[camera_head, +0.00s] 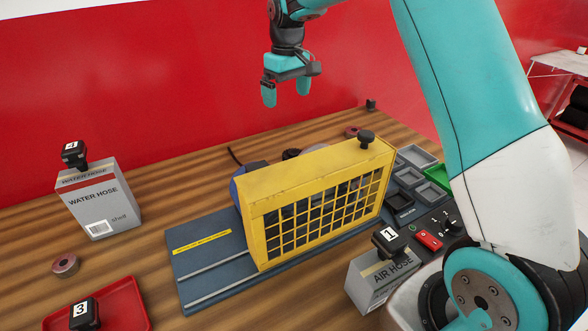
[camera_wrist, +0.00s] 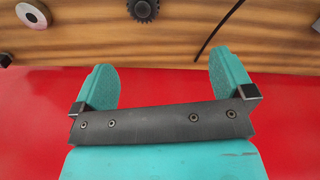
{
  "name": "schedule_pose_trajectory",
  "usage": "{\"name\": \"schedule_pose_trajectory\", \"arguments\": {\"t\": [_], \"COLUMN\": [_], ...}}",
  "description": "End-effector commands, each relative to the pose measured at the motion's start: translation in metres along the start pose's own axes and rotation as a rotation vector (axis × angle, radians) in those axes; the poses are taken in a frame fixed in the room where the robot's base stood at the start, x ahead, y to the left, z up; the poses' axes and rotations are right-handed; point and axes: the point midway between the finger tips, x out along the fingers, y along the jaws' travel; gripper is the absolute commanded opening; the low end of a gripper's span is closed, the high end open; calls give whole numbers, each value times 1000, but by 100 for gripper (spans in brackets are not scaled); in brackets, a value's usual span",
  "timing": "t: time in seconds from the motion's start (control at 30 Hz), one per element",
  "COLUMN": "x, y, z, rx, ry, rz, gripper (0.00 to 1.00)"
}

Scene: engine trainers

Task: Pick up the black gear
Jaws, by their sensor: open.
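The black gear (camera_wrist: 142,9) lies on the wooden table at the top edge of the wrist view, its upper part cut off. In the head view a dark round piece (camera_head: 291,154), seemingly this gear, shows just above the yellow cage's top edge, mostly hidden behind it. My gripper (camera_head: 286,92) is open and empty, hanging above the back of the table in front of the red wall. In the wrist view its two teal fingers (camera_wrist: 164,85) are wide apart with nothing between them; the gear lies beyond them, apart.
A yellow cage (camera_head: 317,172) stands on a blue-grey base in mid-table. A grey ring (camera_wrist: 33,13) and a dark cable (camera_wrist: 220,28) lie on either side of the gear. A water hose box (camera_head: 98,200), red tray (camera_head: 118,300) and air hose box (camera_head: 378,277) stand around.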

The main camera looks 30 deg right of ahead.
Motion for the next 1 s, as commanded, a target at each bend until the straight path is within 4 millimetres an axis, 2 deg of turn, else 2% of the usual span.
{"name": "schedule_pose_trajectory", "arguments": {"t": [0.03, 0.2, 0.37, 0.7, 1.0], "x": [14, 31, 58, 130, 155], "y": [13, 33, 35, 36, 37], "z": [-6, -13, -12, -11, -10], "rx": [19, 47, 50, 50, 49], "ry": [-6, -18, -22, -19, -18], "rz": [5, 14, 13, 14, 14], "gripper": [100, 100, 100, 100, 100]}}
